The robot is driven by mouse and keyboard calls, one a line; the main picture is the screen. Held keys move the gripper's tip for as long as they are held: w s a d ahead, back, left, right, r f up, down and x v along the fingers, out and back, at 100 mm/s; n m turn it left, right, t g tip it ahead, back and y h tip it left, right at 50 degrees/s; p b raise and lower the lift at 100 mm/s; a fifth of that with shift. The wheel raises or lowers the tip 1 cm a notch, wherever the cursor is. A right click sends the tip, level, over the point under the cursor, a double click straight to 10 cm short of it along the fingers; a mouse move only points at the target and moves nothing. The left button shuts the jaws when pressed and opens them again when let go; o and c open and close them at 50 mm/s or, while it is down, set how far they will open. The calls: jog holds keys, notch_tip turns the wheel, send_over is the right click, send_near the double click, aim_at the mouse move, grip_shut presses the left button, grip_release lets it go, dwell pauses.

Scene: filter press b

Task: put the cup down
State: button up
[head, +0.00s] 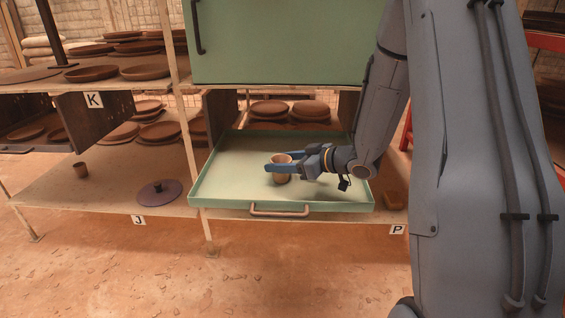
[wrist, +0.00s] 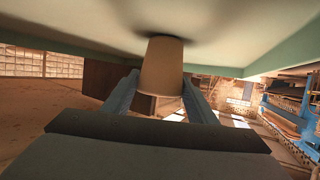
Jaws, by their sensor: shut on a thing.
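A small brown cup (head: 281,178) is upright between the blue fingers of my gripper (head: 279,162), which is shut on it. It is over the pale floor of the pulled-out green drawer (head: 230,175). The wrist view shows the cup (wrist: 162,68) between both fingers, with its narrow end towards the drawer floor and a dark shadow around that end. The cup's base is at or very close to the floor; I cannot tell whether it touches.
The drawer floor around the cup is bare, with a low rim and a front handle (head: 280,211). A green panel (head: 280,45) hangs above the drawer's back. Another cup (head: 80,171) and a purple disc (head: 160,193) are on the left shelf.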

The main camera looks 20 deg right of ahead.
jog(key=o, duration=1.2)
jog(key=shift+f, duration=0.1)
jog(key=shift+d+r, duration=0.1)
jog(key=shift+r, duration=0.15)
jog(key=p+v, duration=0.3)
jog(key=v, duration=0.9)
jog(key=a+r+m+g+h, duration=0.2)
jog(key=a+r+m+h, duration=0.2)
jog(key=h, duration=0.5)
jog(key=s+a+g, duration=0.4)
jog(key=s+a, duration=0.2)
jog(key=s, duration=0.7)
jog(key=s+a+r+m+g, duration=0.1)
jog(key=s+a+g, duration=0.3)
jog(key=s, duration=1)
jog(key=a, duration=0.3)
jog(key=shift+s+a+r, duration=0.15)
jog(key=shift+a, duration=0.2)
